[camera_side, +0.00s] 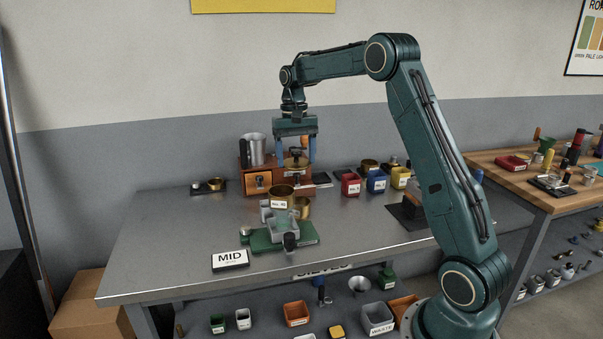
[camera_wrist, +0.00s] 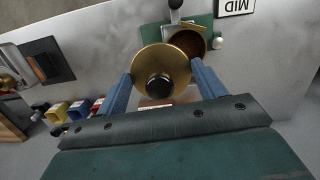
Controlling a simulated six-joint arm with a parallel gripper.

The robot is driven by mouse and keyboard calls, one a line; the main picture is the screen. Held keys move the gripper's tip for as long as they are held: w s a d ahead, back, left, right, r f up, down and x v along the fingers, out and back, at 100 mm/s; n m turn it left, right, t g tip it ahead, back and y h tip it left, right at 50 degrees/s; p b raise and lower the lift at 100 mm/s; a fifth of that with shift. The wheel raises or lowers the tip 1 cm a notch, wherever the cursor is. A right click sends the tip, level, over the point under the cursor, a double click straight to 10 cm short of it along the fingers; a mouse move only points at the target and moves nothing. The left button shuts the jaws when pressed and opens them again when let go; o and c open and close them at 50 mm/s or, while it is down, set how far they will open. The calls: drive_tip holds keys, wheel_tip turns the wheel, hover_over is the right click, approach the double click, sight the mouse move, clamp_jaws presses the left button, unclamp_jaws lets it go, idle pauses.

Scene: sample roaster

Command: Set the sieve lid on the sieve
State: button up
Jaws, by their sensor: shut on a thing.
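The sieve lid (camera_side: 296,164) is a round brass disc with a dark knob. My gripper (camera_side: 297,160) is shut on it, with a blue finger at each side, and holds it level above the back of the bench. In the wrist view the lid (camera_wrist: 179,64) sits between the fingertips (camera_wrist: 160,74), knob facing the camera.
A wooden box with a metal cylinder (camera_side: 252,150) stands behind, close to my gripper. A green base with a grey tray (camera_side: 283,237) is in front of the sieve. Red, blue and yellow bins (camera_side: 376,182) are to the right. The bench's left side is mostly clear.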

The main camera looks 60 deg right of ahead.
drive_tip(key=shift+n, duration=0.6)
drive_tip(key=w+a, duration=0.1)
drive_tip(key=w+a+r, duration=0.1)
drive_tip(key=a, duration=0.1)
drive_tip(key=shift+w+a, duration=0.25)
drive_tip(key=shift+w, duration=0.1)
drive_tip(key=shift+f, duration=0.2)
drive_tip(key=shift+f, duration=2.65)
drive_tip(key=shift+f, duration=1.15)
drive_tip(key=o, duration=1.1)
drive_tip(key=shift+c, duration=0.2)
